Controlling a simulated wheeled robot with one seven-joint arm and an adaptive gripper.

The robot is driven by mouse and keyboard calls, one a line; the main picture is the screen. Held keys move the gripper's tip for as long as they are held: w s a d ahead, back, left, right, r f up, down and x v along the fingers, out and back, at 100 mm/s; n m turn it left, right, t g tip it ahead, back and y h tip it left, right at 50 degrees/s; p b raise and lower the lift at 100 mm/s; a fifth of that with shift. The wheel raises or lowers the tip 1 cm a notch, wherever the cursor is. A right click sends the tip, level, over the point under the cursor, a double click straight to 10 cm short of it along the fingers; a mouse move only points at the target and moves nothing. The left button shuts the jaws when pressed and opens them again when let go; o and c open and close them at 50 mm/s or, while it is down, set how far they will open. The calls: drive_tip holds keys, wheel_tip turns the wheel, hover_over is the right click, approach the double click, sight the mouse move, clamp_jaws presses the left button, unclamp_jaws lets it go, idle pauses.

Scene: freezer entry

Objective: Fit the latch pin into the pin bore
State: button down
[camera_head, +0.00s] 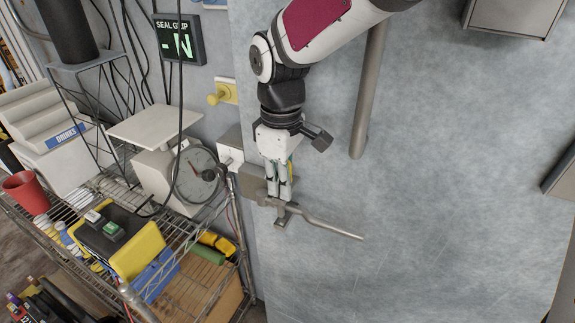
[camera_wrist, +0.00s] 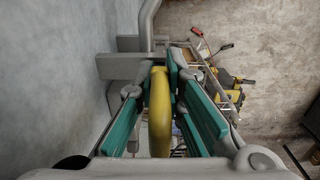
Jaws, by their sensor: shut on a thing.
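My gripper (camera_head: 279,196) points down at the door latch, at the left edge of the grey freezer door. In the wrist view its teal-lined fingers are shut on a yellow curved piece (camera_wrist: 160,112), which looks like the grip of the latch pin. The pin's shaft is hidden beyond the fingertips. The grey latch body (camera_head: 255,179) lies just behind and left of the fingers; its blocks show ahead of them in the wrist view (camera_wrist: 122,66). The latch's bent lever (camera_head: 325,227) runs right from below the fingertips. The pin bore is not visible, and I cannot tell whether the pin touches it.
A wire rack (camera_head: 190,245) at left holds a dial scale (camera_head: 195,173) and a yellow-and-black case (camera_head: 140,251). A vertical door bar (camera_head: 367,95) stands right of my arm. The door surface at lower right is clear.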

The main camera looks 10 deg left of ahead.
drive_tip(key=shift+f, duration=0.4)
idle(0.5)
drive_tip(key=shift+r, duration=0.15)
drive_tip(key=shift+r, duration=0.25)
drive_tip(key=shift+f, duration=0.4)
idle(2.6)
drive_tip(key=shift+r+p, duration=0.4)
drive_tip(key=shift+p, duration=0.15)
idle(1.8)
drive_tip(key=shift+f, duration=0.4)
idle(0.5)
drive_tip(key=c, duration=1.6)
unclamp_jaws()
